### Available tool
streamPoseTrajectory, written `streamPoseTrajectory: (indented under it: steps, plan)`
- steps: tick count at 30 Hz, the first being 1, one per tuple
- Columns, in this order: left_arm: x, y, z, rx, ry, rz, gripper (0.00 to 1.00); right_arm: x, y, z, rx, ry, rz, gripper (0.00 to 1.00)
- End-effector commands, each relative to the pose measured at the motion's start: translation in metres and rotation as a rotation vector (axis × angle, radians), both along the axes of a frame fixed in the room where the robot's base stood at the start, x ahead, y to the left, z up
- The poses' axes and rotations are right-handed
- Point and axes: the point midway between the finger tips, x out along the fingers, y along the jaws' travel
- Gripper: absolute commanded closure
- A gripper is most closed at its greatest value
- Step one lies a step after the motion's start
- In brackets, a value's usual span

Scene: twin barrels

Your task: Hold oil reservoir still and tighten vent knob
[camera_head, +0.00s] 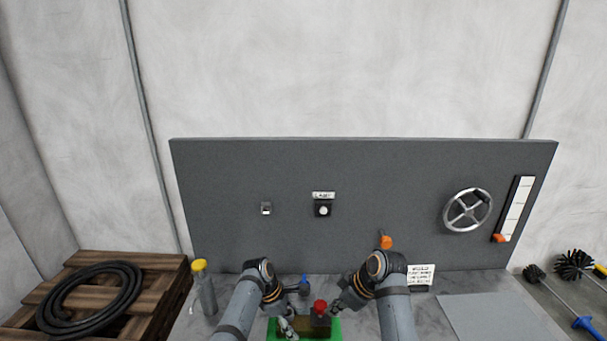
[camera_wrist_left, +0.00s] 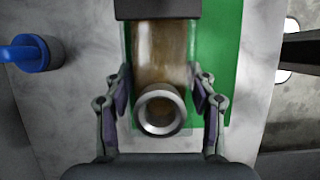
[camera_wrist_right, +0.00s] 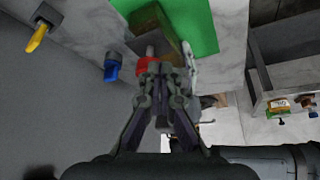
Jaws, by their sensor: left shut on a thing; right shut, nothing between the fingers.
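The oil reservoir (camera_head: 312,328) is a brownish see-through block with a dark grey cap, standing on a green mat (camera_head: 336,325) at the front of the bench. It fills the middle of the left wrist view (camera_wrist_left: 160,50), with a round metal ring on its near end. The red vent knob (camera_head: 320,306) is on top; it also shows in the right wrist view (camera_wrist_right: 147,64). My left gripper (camera_wrist_left: 161,78) is shut on the reservoir, one finger on each side. My right gripper (camera_wrist_right: 161,68) is shut and empty, its fingertips close beside the knob; contact is unclear.
A small blue-handled fitting (camera_head: 304,285) stands behind the reservoir. A yellow-capped bottle (camera_head: 206,292) is at left. The grey panel (camera_head: 370,190) behind carries a switch, a button and a handwheel (camera_head: 467,211). A flat grey plate (camera_head: 490,315) lies to the right.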

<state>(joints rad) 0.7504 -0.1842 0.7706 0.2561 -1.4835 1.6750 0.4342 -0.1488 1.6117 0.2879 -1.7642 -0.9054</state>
Motion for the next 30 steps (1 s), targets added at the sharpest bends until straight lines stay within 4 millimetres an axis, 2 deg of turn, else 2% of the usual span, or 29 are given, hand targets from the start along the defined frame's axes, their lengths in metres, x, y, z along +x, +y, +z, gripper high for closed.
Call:
streamPoseTrajectory:
  steps: [6, 9, 19, 24, 30]
  plan:
    - [-0.001, -0.001, 0.000, -0.002, 0.002, 0.000, 0.84, 0.001, 0.000, 0.032, 0.000, -0.004, 0.000, 1.00]
    - [-0.001, -0.001, 0.000, -0.002, 0.002, 0.000, 0.84, 0.000, 0.000, 0.041, -0.001, -0.001, 0.000, 1.00]
    - [-0.001, 0.000, 0.000, -0.001, 0.002, 0.000, 0.84, 0.001, -0.001, 0.045, -0.002, -0.001, 0.000, 1.00]
    - [0.000, 0.000, 0.000, -0.001, 0.001, 0.001, 0.84, 0.024, -0.011, 0.053, -0.005, -0.002, 0.001, 1.00]
    - [0.000, 0.000, 0.000, -0.001, 0.000, 0.000, 0.84, 0.027, -0.013, 0.051, -0.002, 0.000, 0.000, 1.00]
